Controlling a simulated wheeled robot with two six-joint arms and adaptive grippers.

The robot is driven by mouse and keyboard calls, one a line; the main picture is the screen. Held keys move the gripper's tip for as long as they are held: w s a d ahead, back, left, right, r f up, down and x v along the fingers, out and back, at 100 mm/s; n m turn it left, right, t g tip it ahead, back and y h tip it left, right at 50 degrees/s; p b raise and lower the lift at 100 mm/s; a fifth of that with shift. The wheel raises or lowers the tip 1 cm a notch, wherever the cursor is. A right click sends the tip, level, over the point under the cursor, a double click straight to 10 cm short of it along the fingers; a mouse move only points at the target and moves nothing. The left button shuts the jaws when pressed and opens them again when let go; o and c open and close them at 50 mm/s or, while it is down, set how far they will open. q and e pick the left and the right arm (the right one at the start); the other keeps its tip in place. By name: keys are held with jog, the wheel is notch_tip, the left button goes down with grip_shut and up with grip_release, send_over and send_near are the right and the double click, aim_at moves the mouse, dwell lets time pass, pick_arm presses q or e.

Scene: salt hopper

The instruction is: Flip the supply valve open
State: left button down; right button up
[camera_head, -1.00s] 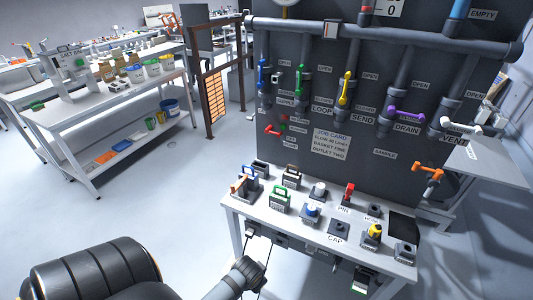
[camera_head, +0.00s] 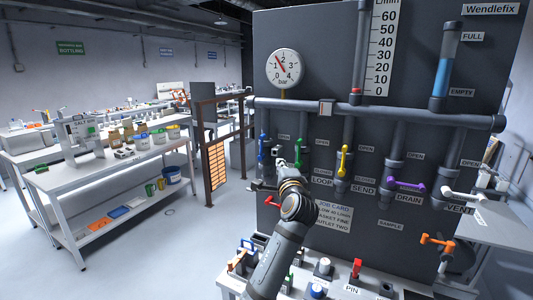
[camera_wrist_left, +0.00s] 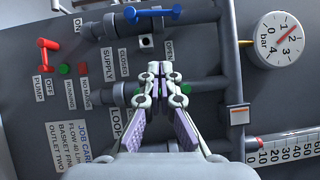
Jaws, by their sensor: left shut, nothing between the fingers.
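The supply valve's blue handle (camera_head: 263,146) is at the left of the dark panel and stands roughly upright in the head view. In the left wrist view the blue handle (camera_wrist_left: 152,14) lies across the top edge, above the SUPPLY label (camera_wrist_left: 108,64). My left gripper (camera_head: 280,163) is in front of the panel, to the right of and below the blue handle. In the wrist view its fingers (camera_wrist_left: 160,70) are shut and empty, apart from the blue handle. The fingers hide part of the panel behind them. My right gripper is not in view.
A green handle (camera_head: 299,147) and a yellow handle (camera_head: 343,161) are to the right along the pipes. A red pump switch (camera_wrist_left: 46,56) and a pressure gauge (camera_wrist_left: 279,40) are on the panel. A bench (camera_head: 228,284) with small parts stands below.

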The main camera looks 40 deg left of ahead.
aim_at(262, 147)
pick_arm(q)
jog(key=p+x, duration=0.1)
jog(key=x, duration=0.3)
jog(key=s+a+p+x, duration=0.1)
jog(key=p+x, duration=0.1)
jog(key=x, duration=0.2)
jog(key=p+x, duration=0.2)
jog(key=x, duration=0.2)
jog(key=shift+s+a+r, duration=0.1)
jog(key=shift+s+r, duration=0.1)
jog(key=shift+r, duration=0.05)
jog(key=shift+s+a+f+p, duration=0.15)
jog(key=shift+a+p, duration=0.3)
jog(key=shift+a, duration=0.35)
jog(key=shift+d, duration=0.1)
